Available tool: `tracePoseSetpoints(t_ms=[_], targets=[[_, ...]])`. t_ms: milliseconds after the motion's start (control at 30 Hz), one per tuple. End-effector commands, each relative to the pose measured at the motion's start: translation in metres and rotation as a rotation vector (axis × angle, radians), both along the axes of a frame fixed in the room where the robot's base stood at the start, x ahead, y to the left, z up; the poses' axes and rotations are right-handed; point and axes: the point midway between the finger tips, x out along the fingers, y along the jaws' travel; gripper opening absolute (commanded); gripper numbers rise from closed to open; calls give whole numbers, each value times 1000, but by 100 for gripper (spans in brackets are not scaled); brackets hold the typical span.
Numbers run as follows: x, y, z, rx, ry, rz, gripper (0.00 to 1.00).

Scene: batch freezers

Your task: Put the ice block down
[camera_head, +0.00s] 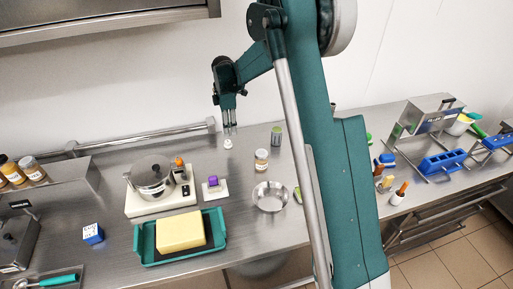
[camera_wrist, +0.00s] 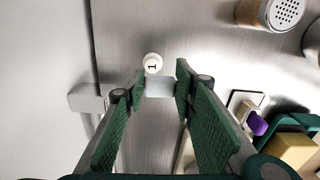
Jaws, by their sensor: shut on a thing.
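My gripper (camera_head: 229,125) hangs above the back part of the steel counter, fingers pointing down. In the wrist view its green fingers (camera_wrist: 160,83) are shut on a small pale, translucent ice block (camera_wrist: 160,89), held between the tips. The ice block is too small to make out clearly in the head view. A small white round object (camera_head: 228,143) stands on the counter just below the gripper. In the wrist view a white round object marked "1" (camera_wrist: 152,63) shows just beyond the ice block. I cannot tell the exact gap between block and counter.
A spice jar (camera_head: 261,160), a green-grey can (camera_head: 277,135) and a metal bowl (camera_head: 270,196) stand to the right. A pot (camera_head: 152,176) on a hot plate, a purple-handled item (camera_head: 213,186) and a green tray (camera_head: 214,225) with a yellow block are left and in front. A wall rail (camera_head: 140,138) runs behind.

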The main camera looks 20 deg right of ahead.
Motion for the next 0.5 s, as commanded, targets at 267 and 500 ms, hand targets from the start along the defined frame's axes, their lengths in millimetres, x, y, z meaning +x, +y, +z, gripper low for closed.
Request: tracePoseSetpoints(t_ms=[267,500], targets=[[-12,-87,1,1,0,-41,21],[-22,-132,1,1,0,-59,21]])
